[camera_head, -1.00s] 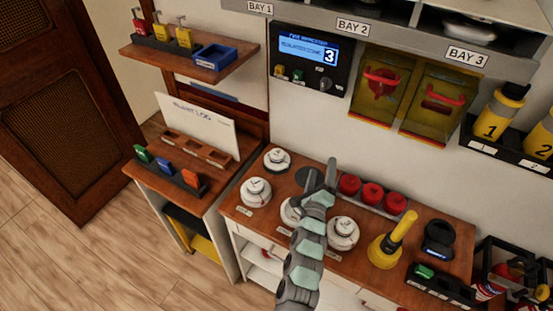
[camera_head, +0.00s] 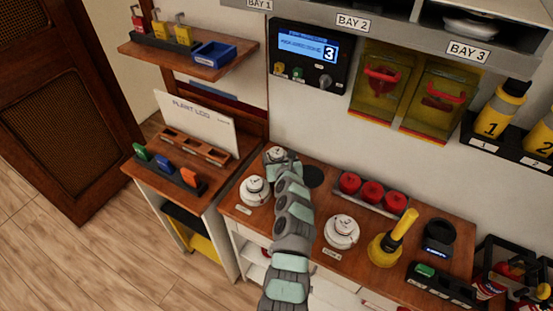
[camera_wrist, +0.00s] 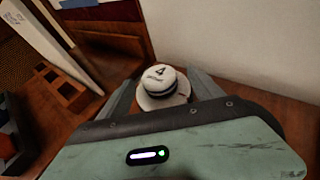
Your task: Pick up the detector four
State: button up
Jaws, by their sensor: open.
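The white round detector four (camera_wrist: 161,82), marked "4" on top, sits upright on the wooden counter at the back left. In the head view its top (camera_head: 275,155) shows just past my gripper, which hides its lower part. My gripper (camera_head: 277,165) is over it. In the wrist view the open fingers (camera_wrist: 162,88) stand on either side of the detector, with gaps that look small; I cannot tell whether either finger touches it.
Another white detector (camera_head: 254,191) stands close by at the left, and one (camera_head: 341,231) to the right. A dark round pad (camera_head: 313,176) and red domes (camera_head: 371,191) lie to the right.

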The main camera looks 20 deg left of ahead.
aim_at(275, 150)
jog(key=shift+w+a, duration=0.1)
jog(key=shift+w, duration=0.15)
jog(key=shift+w+a+f, duration=0.3)
jog(key=shift+a+f, duration=0.05)
jog(key=shift+f, duration=0.05)
jog(key=b+x, duration=0.3)
jog(key=shift+w, duration=0.15)
jog(key=shift+w+a+f+b, duration=0.1)
jog(key=shift+w+a+b, duration=0.25)
jog(key=shift+b, duration=0.1)
jog(key=shift+c, duration=0.2)
jog(key=c, duration=1.5)
